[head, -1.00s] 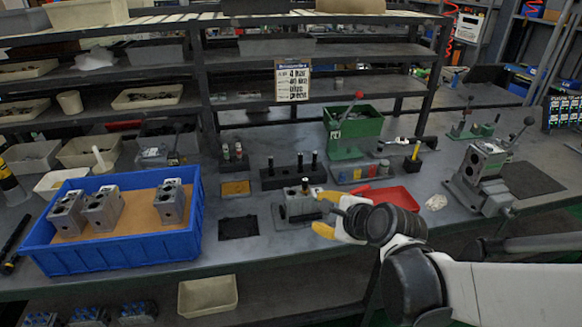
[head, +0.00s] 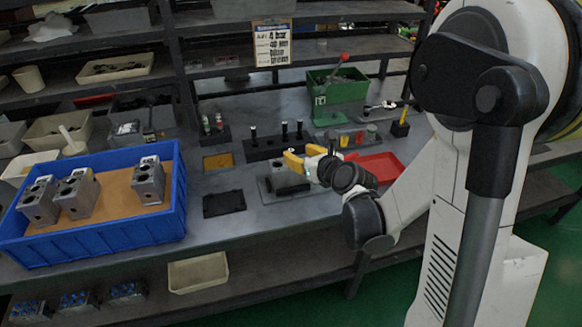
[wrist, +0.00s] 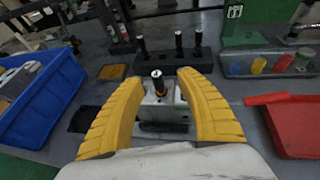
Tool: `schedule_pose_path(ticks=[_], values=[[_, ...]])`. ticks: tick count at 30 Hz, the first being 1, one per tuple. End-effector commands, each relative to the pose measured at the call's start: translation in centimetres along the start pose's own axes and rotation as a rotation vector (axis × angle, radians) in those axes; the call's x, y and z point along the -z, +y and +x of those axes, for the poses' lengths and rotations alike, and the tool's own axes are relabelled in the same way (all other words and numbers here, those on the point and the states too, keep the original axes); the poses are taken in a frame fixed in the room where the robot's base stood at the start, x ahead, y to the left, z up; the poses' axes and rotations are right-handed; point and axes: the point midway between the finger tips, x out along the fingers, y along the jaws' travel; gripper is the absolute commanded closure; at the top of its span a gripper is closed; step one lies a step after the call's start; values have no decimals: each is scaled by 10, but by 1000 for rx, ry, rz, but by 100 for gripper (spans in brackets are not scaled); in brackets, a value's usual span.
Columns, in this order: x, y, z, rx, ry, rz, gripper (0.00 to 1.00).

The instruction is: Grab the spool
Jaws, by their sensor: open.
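A spool (wrist: 157,82) with a dark body and bright top stands upright in a grey valve block (wrist: 160,105) in the wrist view. My gripper (wrist: 158,84) is open, with one yellow finger on each side of the spool. I cannot tell whether either finger touches it. In the head view, my gripper (head: 303,160) is over the valve block (head: 286,181) and hides the spool in it. Several similar dark spools (head: 284,131) stand in a black rack (head: 265,149) just behind.
A blue bin (head: 176,205) with grey valve blocks stands at the left. A red tray (head: 382,165) lies right of my gripper. A green bin (head: 338,90) and a holder with coloured parts (wrist: 265,64) are behind. A dark mat (head: 224,203) lies left of the block.

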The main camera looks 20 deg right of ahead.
Motion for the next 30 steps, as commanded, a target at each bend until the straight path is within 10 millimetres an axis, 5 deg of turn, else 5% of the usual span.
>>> schedule_pose_path(ticks=[7,15,19,30], values=[[2,6,39,-2,0,-2,57],[0,6,43,-1,0,-1,58],[0,6,43,-1,0,-1,98],[0,6,43,-1,0,-1,100]])
